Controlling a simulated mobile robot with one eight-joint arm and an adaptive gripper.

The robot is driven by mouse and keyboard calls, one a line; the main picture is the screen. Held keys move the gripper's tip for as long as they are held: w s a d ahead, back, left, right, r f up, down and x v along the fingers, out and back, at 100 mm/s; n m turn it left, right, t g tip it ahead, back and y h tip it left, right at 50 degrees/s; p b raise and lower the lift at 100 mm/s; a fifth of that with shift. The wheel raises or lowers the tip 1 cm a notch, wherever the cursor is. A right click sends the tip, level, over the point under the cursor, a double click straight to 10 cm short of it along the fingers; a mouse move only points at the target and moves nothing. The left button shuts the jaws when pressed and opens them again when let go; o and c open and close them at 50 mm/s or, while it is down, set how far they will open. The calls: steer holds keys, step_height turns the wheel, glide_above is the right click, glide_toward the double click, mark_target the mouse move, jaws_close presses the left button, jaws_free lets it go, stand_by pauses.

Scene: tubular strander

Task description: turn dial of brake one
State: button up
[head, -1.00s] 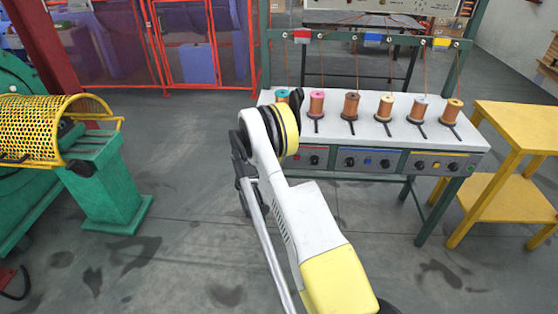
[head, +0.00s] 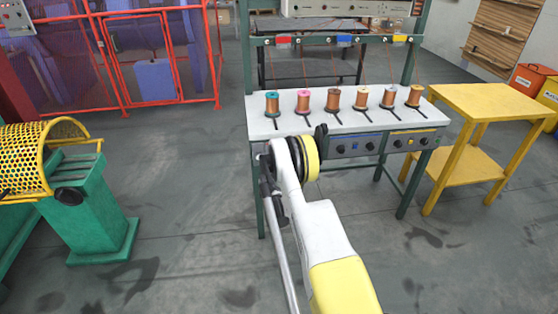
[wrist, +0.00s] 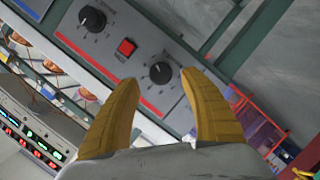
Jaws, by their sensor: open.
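I cannot tell from any label which dial belongs to brake one. My gripper (wrist: 155,84) is open, with its yellow fingers on either side of the second dial in the picture. Nothing is between them that I can see held, and contact with the dial cannot be told. In the head view, my arm hides the red panel and most of my gripper.
The white bench (head: 262,122) holds several copper spools (head: 333,99); a blue panel (head: 354,146) and another panel (head: 410,140) show along its front. A yellow table (head: 490,100) stands at right, a green machine (head: 95,210) at left.

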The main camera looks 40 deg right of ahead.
steer(key=shift+b+x, duration=0.65)
steer(key=shift+x, duration=1.7)
jaws_close()
